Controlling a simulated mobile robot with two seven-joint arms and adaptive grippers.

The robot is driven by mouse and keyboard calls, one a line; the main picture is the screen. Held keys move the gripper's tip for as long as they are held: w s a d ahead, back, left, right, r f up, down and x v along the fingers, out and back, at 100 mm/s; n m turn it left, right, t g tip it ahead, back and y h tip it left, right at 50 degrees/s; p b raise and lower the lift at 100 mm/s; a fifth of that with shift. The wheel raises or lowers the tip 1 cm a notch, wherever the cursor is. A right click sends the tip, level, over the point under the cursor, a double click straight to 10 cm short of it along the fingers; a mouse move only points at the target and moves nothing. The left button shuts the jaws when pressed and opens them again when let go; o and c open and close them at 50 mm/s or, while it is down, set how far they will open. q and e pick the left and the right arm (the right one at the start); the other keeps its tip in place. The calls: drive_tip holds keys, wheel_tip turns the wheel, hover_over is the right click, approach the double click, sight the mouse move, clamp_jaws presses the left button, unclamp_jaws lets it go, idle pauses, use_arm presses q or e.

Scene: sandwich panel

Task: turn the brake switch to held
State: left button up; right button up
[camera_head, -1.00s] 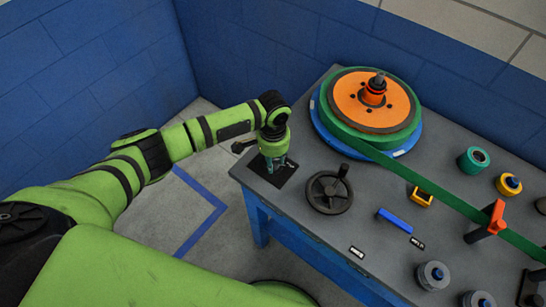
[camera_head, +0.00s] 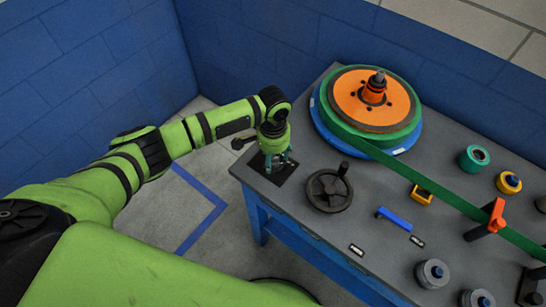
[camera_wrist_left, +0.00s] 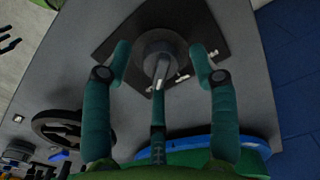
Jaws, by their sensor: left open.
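The brake switch (camera_wrist_left: 158,50) is a round grey knob with a raised bar and a white mark, on a black plate (camera_wrist_left: 115,37). The bar's marked end points toward the bottom of the left wrist view. In the head view the plate (camera_head: 287,187) lies at the table's left corner, and the knob is hidden by my gripper. My left gripper (camera_head: 277,168) is over the plate with its teal fingers spread open. In the left wrist view its fingers (camera_wrist_left: 160,66) stand around the knob, with visible gaps at both sides. White marks on the plate are too small to read.
A black handwheel (camera_head: 329,191) with an upright handle stands close to the right of the plate. Behind is a large green and orange reel (camera_head: 345,97), its green strip running right. A blue bar (camera_head: 394,219) and several spools sit farther right on the grey table (camera_head: 310,235).

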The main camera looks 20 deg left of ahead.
sight(273, 158)
use_arm(q)
wheel_tip(273, 158, up, 11)
idle(0.3)
idle(0.4)
